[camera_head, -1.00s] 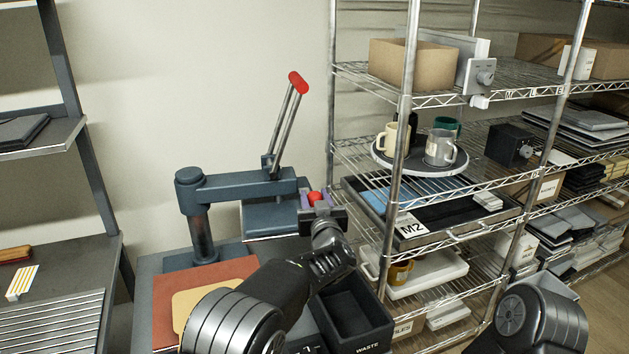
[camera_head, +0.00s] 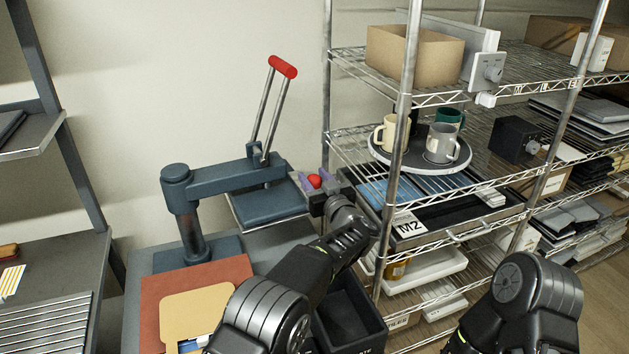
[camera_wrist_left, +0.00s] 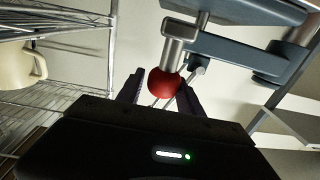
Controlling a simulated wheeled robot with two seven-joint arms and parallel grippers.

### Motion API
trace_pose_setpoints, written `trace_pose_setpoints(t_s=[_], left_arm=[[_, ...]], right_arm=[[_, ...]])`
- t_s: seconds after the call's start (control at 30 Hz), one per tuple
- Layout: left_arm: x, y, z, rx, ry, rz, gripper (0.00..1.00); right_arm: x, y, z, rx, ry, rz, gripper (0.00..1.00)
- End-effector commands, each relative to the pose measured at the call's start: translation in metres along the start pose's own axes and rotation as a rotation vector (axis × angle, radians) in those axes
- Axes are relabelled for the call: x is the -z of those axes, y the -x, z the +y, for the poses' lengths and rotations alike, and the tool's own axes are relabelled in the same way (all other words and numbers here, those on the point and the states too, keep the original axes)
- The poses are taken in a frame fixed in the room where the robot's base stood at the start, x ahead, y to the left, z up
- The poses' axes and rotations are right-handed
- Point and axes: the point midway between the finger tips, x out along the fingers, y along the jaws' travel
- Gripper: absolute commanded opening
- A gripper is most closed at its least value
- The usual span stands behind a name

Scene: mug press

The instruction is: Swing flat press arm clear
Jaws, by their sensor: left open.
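The flat press (camera_head: 190,212) stands on the bench, with a post at the left and its blue-grey arm (camera_head: 225,178) reaching right. A flat plate (camera_head: 268,207) hangs under the arm's end, and a raised lever with a red grip (camera_head: 283,66) rises above it. A red ball knob (camera_head: 314,181) sits at the arm's right end. My left gripper (camera_head: 312,183) is open with its fingers on either side of the knob. In the left wrist view the knob (camera_wrist_left: 163,83) is between the open fingers; contact is unclear. My right gripper is out of view.
A red-brown mat (camera_head: 155,310) with a tan board lies on the bench. A black waste bin (camera_head: 350,315) stands before the wire rack (camera_head: 402,130), which is close on the right and holds mugs on a round tray (camera_head: 420,164).

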Motion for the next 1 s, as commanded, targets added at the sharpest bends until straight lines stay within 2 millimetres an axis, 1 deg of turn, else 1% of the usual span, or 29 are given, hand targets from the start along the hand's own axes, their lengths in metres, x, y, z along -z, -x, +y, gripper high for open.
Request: trace_pose_setpoints(t_s=[0.03,0.17,0.2,0.43,0.57,0.67,0.77,1.0], left_arm=[[-0.001,0.000,0.000,0.001,-0.001,-0.001,0.47],[-0.002,0.001,0.000,0.002,-0.002,-0.003,0.58],[-0.002,0.001,0.000,0.002,-0.002,-0.003,0.59],[-0.003,0.002,-0.001,0.003,-0.002,-0.004,0.59],[-0.003,0.006,0.000,0.003,-0.001,-0.004,0.59],[-0.004,0.015,0.000,0.003,-0.002,-0.005,0.59],[-0.003,0.029,0.001,0.001,-0.002,-0.003,0.59],[-0.004,0.068,0.001,0.001,-0.001,-0.004,0.59]], right_arm=[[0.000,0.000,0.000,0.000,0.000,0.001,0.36],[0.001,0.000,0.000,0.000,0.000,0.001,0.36],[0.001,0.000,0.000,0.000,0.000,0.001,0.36],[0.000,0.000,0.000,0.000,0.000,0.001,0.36],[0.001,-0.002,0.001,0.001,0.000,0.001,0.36],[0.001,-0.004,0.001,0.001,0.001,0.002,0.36],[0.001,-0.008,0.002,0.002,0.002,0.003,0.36],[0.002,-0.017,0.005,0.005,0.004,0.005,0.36]])
